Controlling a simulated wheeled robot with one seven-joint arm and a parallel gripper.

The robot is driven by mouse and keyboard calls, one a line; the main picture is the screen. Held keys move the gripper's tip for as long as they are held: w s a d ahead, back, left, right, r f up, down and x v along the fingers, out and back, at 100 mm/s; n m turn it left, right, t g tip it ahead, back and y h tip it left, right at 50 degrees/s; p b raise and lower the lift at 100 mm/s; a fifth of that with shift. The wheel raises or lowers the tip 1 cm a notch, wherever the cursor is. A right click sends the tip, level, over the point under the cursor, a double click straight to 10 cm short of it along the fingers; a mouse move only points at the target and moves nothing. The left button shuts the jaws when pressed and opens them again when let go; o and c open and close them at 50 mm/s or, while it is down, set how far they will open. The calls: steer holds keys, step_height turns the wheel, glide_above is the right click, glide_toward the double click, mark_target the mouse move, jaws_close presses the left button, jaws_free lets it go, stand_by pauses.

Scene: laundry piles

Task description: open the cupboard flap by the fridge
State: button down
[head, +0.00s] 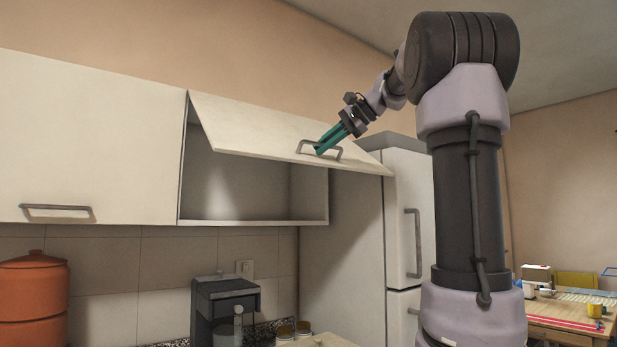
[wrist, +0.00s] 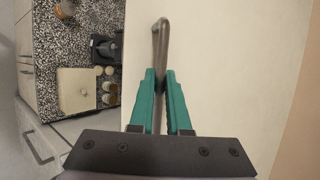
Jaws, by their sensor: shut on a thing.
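The cupboard flap (head: 262,131) is a cream panel, hinged along its top edge and swung up and outward. The cupboard interior (head: 235,184) shows below it and looks empty. A grey bar handle (head: 338,151) sits near the flap's lower edge. My gripper (head: 322,149), with teal fingers, is shut on this handle. In the wrist view the handle (wrist: 160,42) runs between the two fingers of my gripper (wrist: 160,82), and the flap (wrist: 222,60) fills the right side. The fridge (head: 402,190) stands to the right of the cupboard.
A closed cupboard door (head: 85,130) with its own handle is at the left. A cluttered table (head: 565,315) is at the right.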

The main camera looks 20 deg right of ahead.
steer(key=s+d+r, duration=0.1)
steer(key=s+r, duration=0.3)
steer(key=r, duration=0.7)
steer(key=shift+s+d+r, duration=0.2)
steer(key=shift+s+r, duration=0.05)
steer(key=shift+s, duration=0.1)
steer(key=c, duration=1.2)
jaws_free()
steer(key=shift+c, duration=0.2)
steer(key=shift+o, duration=0.4)
steer(key=shift+w, duration=0.15)
steer(key=v, duration=1)
steer(key=shift+s+d, duration=0.25)
steer(key=shift+s, duration=0.1)
steer(key=shift+r, duration=0.15)
